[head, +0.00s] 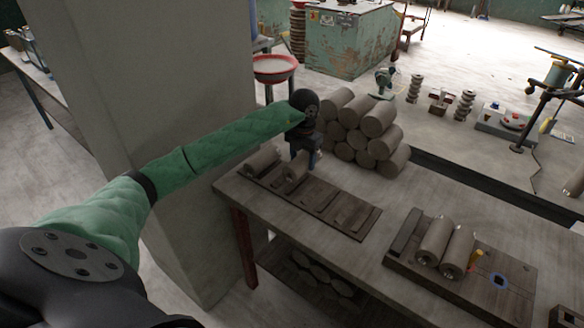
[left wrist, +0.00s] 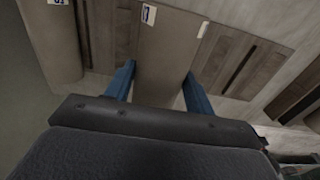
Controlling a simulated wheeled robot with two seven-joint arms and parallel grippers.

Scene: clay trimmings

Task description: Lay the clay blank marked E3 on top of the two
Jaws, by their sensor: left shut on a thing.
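My left gripper (head: 304,158) reaches down over the dark slotted rack (head: 345,215) on the bench. Its blue fingers (left wrist: 160,85) are shut on a grey-brown clay blank (head: 293,184), one on each side of it in the left wrist view. The held blank (left wrist: 165,60) carries a small label, too small to read, so I cannot confirm E3. Another blank (head: 262,160) lies to its left in the rack. Two blanks, the left one (head: 436,240) and the right one (head: 458,254), lie side by side on a dark board (head: 410,262) at the right. My right gripper is not in view.
A pile of clay cylinders (head: 377,120) stands behind the rack at the bench's back. Bare bench lies between rack and board. A concrete pillar (head: 160,100) rises at the left.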

